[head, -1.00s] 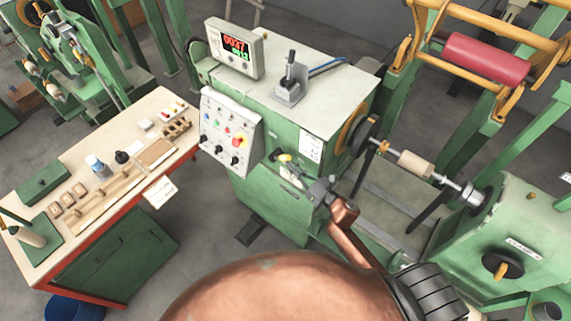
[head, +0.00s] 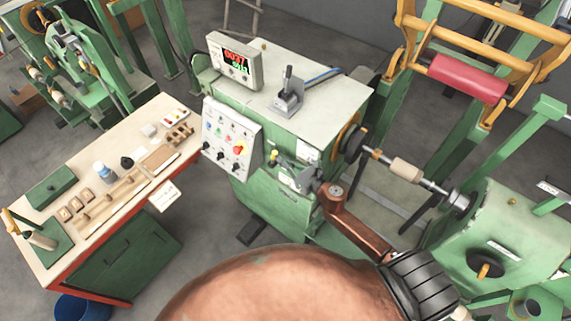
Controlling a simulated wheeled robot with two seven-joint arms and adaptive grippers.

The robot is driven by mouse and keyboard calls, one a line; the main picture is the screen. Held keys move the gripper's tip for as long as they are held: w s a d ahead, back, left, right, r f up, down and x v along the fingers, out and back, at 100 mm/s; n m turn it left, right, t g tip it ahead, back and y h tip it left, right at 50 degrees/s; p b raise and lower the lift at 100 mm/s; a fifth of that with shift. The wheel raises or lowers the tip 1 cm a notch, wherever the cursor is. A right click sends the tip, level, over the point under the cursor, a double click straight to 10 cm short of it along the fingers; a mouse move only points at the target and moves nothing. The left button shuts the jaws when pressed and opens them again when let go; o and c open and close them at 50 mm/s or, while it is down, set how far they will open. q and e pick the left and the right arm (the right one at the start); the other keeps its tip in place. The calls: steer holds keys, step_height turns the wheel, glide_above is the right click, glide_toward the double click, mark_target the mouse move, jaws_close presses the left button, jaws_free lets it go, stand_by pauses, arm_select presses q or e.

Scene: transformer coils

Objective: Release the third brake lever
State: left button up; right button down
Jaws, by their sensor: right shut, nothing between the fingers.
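The green winding machine (head: 275,205) stands in the middle of the head view. A small lever with a yellow knob (head: 273,155) sits on its front, to the right of the white control panel. My right gripper (head: 303,177) is shut and empty in front of the machine, just right of and below the yellow knob. A small gap seems to lie between them, but contact is hard to judge. Another lever, with a black handle (head: 288,78) on a grey base, stands upright on the machine top. My left gripper is not in view.
A digital display (head: 234,60) and the control panel (head: 231,140) sit left of the levers. A shaft with a pale spool (head: 405,168) runs to the green tailstock (head: 495,245) at right. A workbench (head: 50,262) with tools stands left. Floor shows between bench and machine.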

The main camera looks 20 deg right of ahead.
steer(key=shift+w+a+r, duration=0.3)
steer(key=shift+w, duration=0.2)
steer(key=shift+w+a+r, duration=0.25)
steer(key=shift+w+r, duration=0.05)
steer(key=shift+w, duration=0.2)
steer(key=shift+r, duration=0.15)
steer(key=shift+r+p, duration=0.15)
steer(key=shift+p, duration=0.15)
steer(key=s+d+r+p, duration=0.2)
steer(key=s+r+p, duration=0.3)
steer(key=s+r, duration=0.1)
steer(key=shift+s+r, duration=0.25)
steer(key=shift+s, duration=0.15)
